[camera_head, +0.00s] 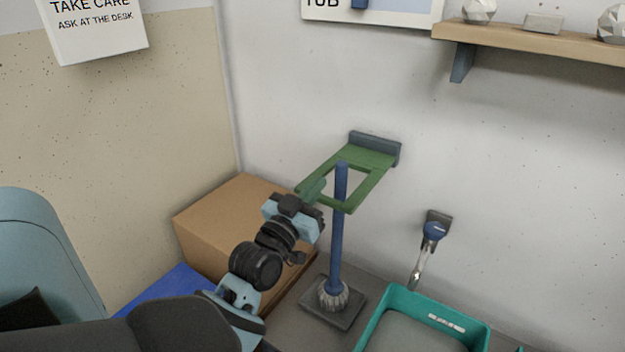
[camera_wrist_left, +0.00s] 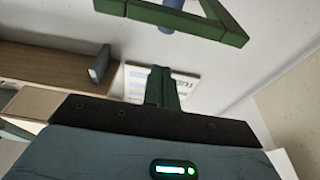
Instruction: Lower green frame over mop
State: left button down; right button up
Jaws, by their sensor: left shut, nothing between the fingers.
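The green frame (camera_head: 372,184) juts out from a dark wall bracket (camera_head: 375,147), tilted somewhat, with an open middle. The mop (camera_head: 337,240) stands upright with a blue handle and a pale head on a dark base plate (camera_head: 322,311). The top of its handle shows within the frame's opening, and the near bar seems to cross in front of it. My left gripper (camera_head: 317,189) is shut and empty by the frame's near left corner; I cannot tell whether it touches. In the left wrist view its closed fingers (camera_wrist_left: 162,88) point toward the frame (camera_wrist_left: 190,22). My right gripper is out of view.
A cardboard box (camera_head: 226,211) stands behind my left arm. A teal tub (camera_head: 368,330) is at the lower right, below a wall-mounted blue-and-metal fitting (camera_head: 432,232). A wooden shelf (camera_head: 540,45) with small objects is at upper right.

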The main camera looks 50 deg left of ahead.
pick_arm(q)
jog(key=f+v, duration=0.1)
jog(key=v, duration=0.8)
jog(key=shift+f, duration=0.2)
jog(key=shift+w, duration=0.1)
